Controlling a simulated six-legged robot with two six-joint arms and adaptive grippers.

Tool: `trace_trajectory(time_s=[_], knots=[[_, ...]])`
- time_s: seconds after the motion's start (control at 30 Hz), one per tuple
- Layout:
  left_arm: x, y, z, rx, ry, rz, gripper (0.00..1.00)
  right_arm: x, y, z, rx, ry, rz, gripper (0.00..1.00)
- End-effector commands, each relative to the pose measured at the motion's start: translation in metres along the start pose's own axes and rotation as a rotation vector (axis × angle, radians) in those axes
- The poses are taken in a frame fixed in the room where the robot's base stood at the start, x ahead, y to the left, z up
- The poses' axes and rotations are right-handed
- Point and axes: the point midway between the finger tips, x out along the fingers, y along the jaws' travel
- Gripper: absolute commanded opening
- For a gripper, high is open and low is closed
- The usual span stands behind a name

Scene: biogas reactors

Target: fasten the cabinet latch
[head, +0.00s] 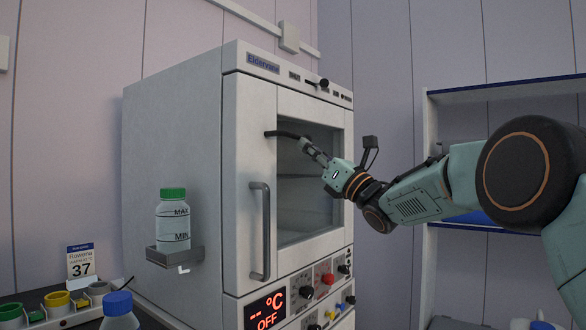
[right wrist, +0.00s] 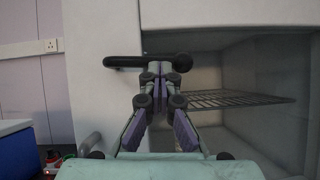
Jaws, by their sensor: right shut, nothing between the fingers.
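The cabinet (head: 175,110) is a pale grey box with a windowed front and a vertical grey bar handle (head: 261,230). Its latch (head: 283,134) is a dark lever near the upper left of the window. In the right wrist view the latch (right wrist: 125,62) lies about level, with a round knob at its right end. My right gripper (head: 305,145) is shut and empty at the lever's right part. In the right wrist view its fingertips (right wrist: 154,72) overlap the lever just left of the knob; I cannot tell whether they touch. My left gripper is not in view.
A green-capped bottle (head: 173,222) stands on a small side bracket (head: 176,257). Knobs and a red display (head: 265,312) sit below the window. A shelf unit (head: 505,86) stands at right, behind my right arm. A wire rack (right wrist: 235,99) shows inside the cabinet.

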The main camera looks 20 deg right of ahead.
Motion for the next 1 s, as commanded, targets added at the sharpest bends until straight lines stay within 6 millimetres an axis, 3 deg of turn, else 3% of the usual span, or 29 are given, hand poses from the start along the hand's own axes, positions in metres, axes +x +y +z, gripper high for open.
trace_trajectory(time_s=[0.47,0.9,1.0], knots=[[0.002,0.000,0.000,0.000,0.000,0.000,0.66,-0.001,0.000,-0.001,0.000,-0.001,0.001,0.00],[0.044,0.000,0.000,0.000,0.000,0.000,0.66,-0.019,-0.004,-0.040,0.004,0.001,0.007,0.00],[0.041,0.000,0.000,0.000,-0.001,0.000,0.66,-0.032,-0.005,-0.036,0.008,0.001,0.003,0.00]])
